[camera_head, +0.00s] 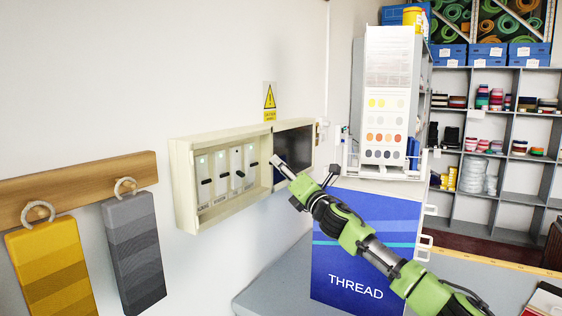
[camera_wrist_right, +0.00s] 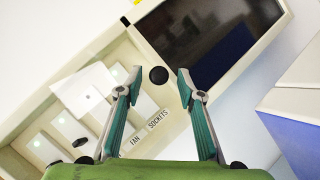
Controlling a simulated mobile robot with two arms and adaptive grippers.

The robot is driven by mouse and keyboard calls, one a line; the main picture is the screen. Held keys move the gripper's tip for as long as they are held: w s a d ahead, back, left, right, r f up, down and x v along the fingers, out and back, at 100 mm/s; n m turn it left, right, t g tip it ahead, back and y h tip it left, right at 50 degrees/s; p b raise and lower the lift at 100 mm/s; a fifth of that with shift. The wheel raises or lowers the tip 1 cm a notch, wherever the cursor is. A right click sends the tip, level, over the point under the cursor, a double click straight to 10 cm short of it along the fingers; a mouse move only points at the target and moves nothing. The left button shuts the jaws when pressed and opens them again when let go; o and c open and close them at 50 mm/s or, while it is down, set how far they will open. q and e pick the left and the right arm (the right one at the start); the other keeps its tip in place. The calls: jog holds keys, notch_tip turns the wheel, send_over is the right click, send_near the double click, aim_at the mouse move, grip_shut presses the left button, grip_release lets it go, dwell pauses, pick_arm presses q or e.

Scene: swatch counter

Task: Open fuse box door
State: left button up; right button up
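The cream fuse box (camera_head: 183,190) is on the white wall, with several white switch modules (camera_head: 221,173) exposed in its left part. A dark panel in a cream frame (camera_head: 294,148), seemingly its door, stands on the right side; it also shows in the right wrist view (camera_wrist_right: 215,40). My right gripper (camera_head: 277,162) is in front of the box near where the two parts meet. In the right wrist view its fingers (camera_wrist_right: 157,80) are apart, with a round black knob (camera_wrist_right: 158,75) showing between the tips. I cannot tell whether they touch it. My left gripper is out of view.
A yellow swatch (camera_head: 48,268) and a grey swatch (camera_head: 133,255) hang from a wooden rail (camera_head: 80,182) at left. A blue THREAD stand (camera_head: 365,235) is close to my right arm. A yellow warning sign (camera_head: 270,98) is above the box.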

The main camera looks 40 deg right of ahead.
jog(key=shift+w+r, duration=0.15)
jog(key=shift+w, duration=0.3)
grip_shut()
